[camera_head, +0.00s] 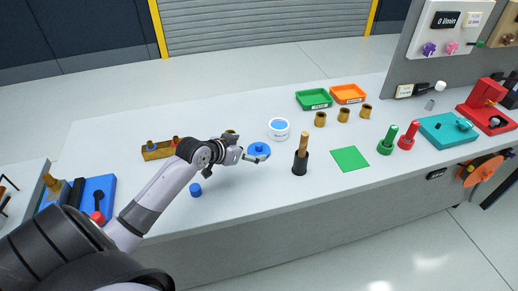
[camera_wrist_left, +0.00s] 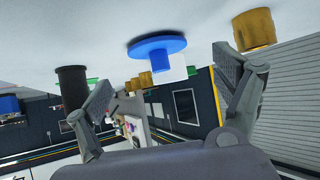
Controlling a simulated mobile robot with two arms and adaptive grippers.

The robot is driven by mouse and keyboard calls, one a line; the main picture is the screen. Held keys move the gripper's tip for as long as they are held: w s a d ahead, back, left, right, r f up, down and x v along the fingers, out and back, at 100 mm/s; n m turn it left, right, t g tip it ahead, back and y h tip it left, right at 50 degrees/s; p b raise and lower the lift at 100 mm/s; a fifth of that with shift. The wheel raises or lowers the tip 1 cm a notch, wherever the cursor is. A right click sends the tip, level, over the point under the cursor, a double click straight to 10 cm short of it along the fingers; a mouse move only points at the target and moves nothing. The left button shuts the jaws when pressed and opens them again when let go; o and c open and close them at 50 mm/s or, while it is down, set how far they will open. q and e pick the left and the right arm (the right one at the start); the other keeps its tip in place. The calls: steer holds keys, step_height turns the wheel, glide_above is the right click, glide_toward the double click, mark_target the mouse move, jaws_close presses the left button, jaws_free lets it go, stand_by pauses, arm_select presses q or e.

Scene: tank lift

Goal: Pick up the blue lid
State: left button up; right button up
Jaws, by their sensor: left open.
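The blue lid (camera_head: 259,151), a flat disc with a small knob, lies on the white table just right of my left gripper (camera_head: 247,150). In the left wrist view the lid (camera_wrist_left: 157,48) shows ahead, between and beyond the fingers. My left gripper (camera_wrist_left: 166,82) is open and empty, its fingers spread apart. No contact with the lid can be made out. A white round tub (camera_head: 279,130) with blue inside stands just behind the lid. My right gripper is not in view.
A black holder with a wooden handle (camera_head: 301,158) stands right of the lid. Several brass cups (camera_head: 320,119) stand further right, near green (camera_head: 314,100) and orange (camera_head: 348,94) trays. The table's front middle is clear.

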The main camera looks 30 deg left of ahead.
mark_target(257, 145)
arm_select(q)
steer(key=w, duration=0.1)
steer(key=w+f+p, duration=0.1)
steer(key=w, duration=0.3)
steer(key=shift+d+f, duration=0.4)
steer(key=shift+w+f, duration=0.25)
steer(key=shift+c, duration=0.5)
steer(key=shift+s, duration=0.15)
steer(key=c, duration=1.5)
